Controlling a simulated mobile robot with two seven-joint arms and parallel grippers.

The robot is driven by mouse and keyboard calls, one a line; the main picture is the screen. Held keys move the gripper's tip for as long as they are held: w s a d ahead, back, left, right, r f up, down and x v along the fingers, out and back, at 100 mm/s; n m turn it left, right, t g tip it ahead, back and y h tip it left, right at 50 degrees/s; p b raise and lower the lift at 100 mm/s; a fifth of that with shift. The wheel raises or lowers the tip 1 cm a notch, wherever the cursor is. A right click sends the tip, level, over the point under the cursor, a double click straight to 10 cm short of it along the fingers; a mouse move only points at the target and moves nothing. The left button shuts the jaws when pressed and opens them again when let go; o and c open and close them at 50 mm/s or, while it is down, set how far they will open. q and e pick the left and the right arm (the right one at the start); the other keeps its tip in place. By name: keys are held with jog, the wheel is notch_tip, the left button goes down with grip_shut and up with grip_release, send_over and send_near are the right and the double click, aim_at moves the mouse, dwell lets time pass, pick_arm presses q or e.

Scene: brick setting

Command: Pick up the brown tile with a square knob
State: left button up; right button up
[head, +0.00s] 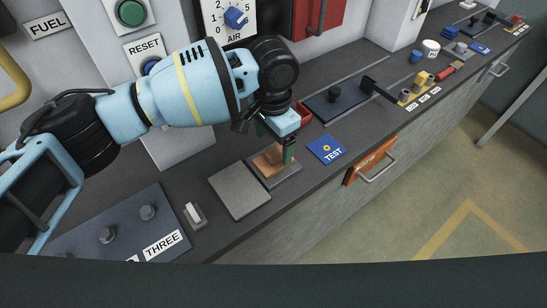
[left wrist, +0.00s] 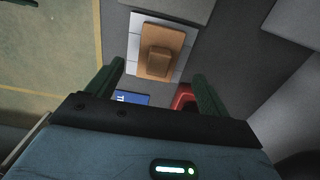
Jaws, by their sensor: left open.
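The brown tile (head: 263,166) lies on a light grey base plate (head: 284,176) on the dark counter. In the left wrist view the tile (left wrist: 174,40) shows its raised square knob (left wrist: 158,62) in the same brown. My left gripper (head: 284,150) is above the tile, and its green finger hides part of the tile and knob in the head view. In the left wrist view the gripper (left wrist: 158,82) is open, its two green fingers apart, with the knob between and slightly beyond them. Nothing is held. My right gripper is not in view.
A bare grey plate (head: 239,190) lies left of the tile, and a blue TEST card (head: 327,149) lies to its right. A red object (head: 302,112) is behind the gripper. A dark panel with knobs (head: 120,225) and a small switch (head: 195,214) are nearer.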

aim_at(273, 152)
pick_arm(q)
notch_tip(273, 152, down, 5)
jog(key=shift+s, duration=0.15)
jog(key=c, duration=1.1)
jog(key=shift+r, duration=0.1)
jog(key=shift+r, duration=0.5)
notch_tip(273, 152, up, 2)
jog(key=shift+d+r, duration=0.1)
jog(key=shift+r, duration=0.05)
jog(key=s+d, duration=0.3)
jog(key=s+d+r, duration=0.1)
jog(key=s+d, duration=0.7)
jog(key=shift+s+d+r, duration=0.1)
jog(key=shift+d+r, duration=0.1)
jog(key=shift+r, duration=0.1)
